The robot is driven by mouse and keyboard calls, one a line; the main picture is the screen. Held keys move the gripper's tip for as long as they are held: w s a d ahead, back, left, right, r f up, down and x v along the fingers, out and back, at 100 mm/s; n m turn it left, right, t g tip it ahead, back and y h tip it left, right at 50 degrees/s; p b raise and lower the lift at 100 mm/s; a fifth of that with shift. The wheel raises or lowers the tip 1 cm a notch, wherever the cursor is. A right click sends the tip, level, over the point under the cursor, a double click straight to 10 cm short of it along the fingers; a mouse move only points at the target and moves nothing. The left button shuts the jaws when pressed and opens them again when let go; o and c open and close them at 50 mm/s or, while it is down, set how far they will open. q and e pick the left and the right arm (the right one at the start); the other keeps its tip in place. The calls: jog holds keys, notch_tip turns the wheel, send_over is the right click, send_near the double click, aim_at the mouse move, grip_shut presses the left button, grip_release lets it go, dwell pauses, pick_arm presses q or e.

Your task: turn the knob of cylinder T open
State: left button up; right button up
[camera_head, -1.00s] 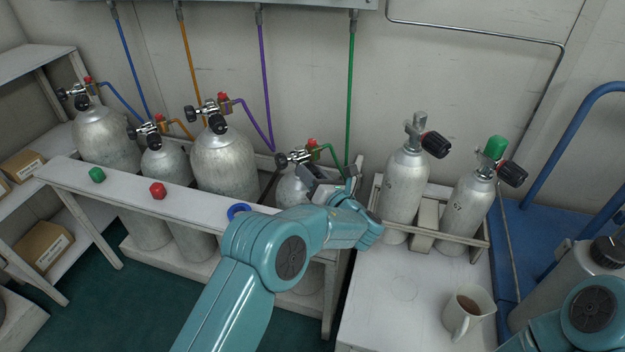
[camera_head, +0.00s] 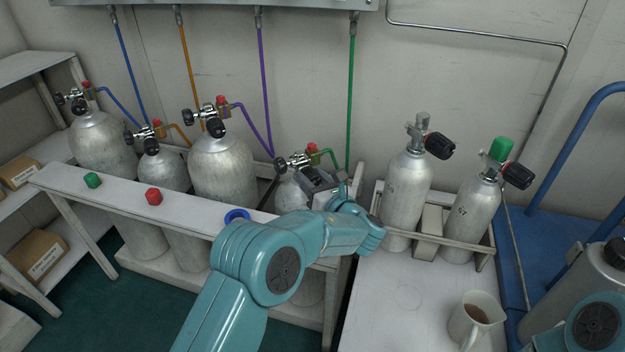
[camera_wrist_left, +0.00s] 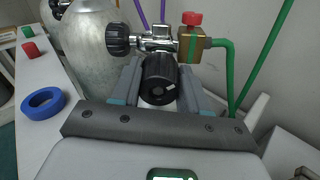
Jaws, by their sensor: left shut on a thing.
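A grey cylinder (camera_head: 290,195) with a green hose stands at the right end of the rack, partly hidden by my left arm. No letter on it is readable. My left gripper (camera_head: 312,180) is at its valve. In the left wrist view, the gripper (camera_wrist_left: 158,88) is shut on the black knob (camera_wrist_left: 158,72) that faces the camera, one finger on each side. A second black knob (camera_wrist_left: 118,40) sticks out to the left of the metal valve (camera_wrist_left: 158,38). A brass block with a red cap (camera_wrist_left: 191,19) joins the green hose (camera_wrist_left: 229,75). My right gripper is out of view.
Other hosed cylinders (camera_head: 222,165) stand to the left behind a white shelf bar (camera_head: 110,190) carrying green, red and blue (camera_head: 237,215) pieces. Two loose cylinders (camera_head: 405,190) stand in a holder at right. A mug (camera_head: 474,322) sits on the white table.

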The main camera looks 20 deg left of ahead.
pick_arm(q)
jog(key=shift+a, duration=0.1)
jog(key=o, duration=1.1)
jog(key=shift+c, duration=0.2)
jog(key=p+v, duration=0.3)
jog(key=v, duration=1.3)
jog(key=shift+s, duration=0.15)
